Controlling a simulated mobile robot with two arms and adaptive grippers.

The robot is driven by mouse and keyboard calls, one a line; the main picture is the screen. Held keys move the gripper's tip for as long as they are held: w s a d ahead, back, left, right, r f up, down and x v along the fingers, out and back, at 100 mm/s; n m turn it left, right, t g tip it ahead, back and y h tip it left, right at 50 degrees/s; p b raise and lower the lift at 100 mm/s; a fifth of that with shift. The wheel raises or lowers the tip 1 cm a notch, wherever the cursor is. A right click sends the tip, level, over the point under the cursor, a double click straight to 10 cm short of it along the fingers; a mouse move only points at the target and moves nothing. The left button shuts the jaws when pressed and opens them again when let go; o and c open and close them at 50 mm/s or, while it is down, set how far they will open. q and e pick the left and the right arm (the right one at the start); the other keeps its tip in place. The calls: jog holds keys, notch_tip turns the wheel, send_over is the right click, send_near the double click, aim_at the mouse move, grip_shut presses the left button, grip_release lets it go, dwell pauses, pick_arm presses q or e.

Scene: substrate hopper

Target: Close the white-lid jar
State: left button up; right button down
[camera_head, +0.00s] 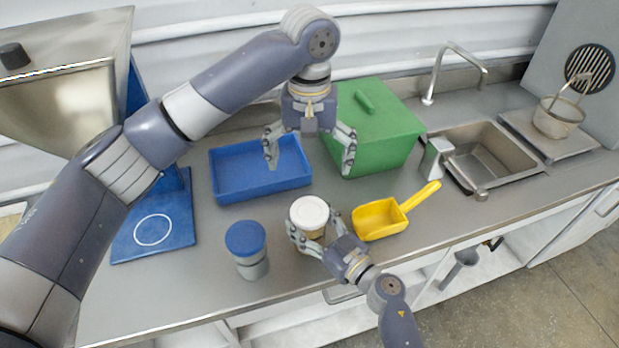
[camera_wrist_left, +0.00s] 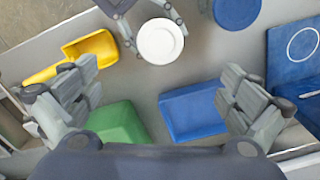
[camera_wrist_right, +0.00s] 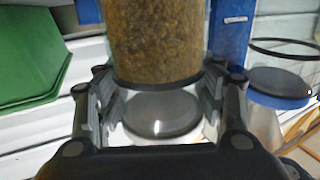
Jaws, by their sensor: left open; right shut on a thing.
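The jar with a white lid (camera_head: 309,212) stands on the steel counter. The lid sits over its mouth; I cannot tell if it is tight. My right gripper (camera_head: 305,236) is shut on the jar's body from the front right. The right wrist view shows the clear jar (camera_wrist_right: 155,45) with brown granular contents between the fingers. My left gripper (camera_head: 310,150) is open and empty, pointing down above the counter behind the jar. The left wrist view shows the white lid (camera_wrist_left: 161,41) beyond the open left fingers (camera_wrist_left: 155,105).
A blue-lidded jar (camera_head: 246,239) stands to the left of the white-lidded jar, and a yellow scoop (camera_head: 380,219) lies to its right. Behind are a blue tray (camera_head: 235,190) and a green box (camera_head: 385,140). A sink (camera_head: 490,155) is at the right and a metal hopper (camera_head: 60,100) at the left.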

pick_arm(q)
jog(key=shift+r, duration=0.95)
pick_arm(e)
jog(key=shift+c, duration=1.7)
grip_release()
jog(key=shift+d, duration=0.1)
jog(key=v, duration=1.2)
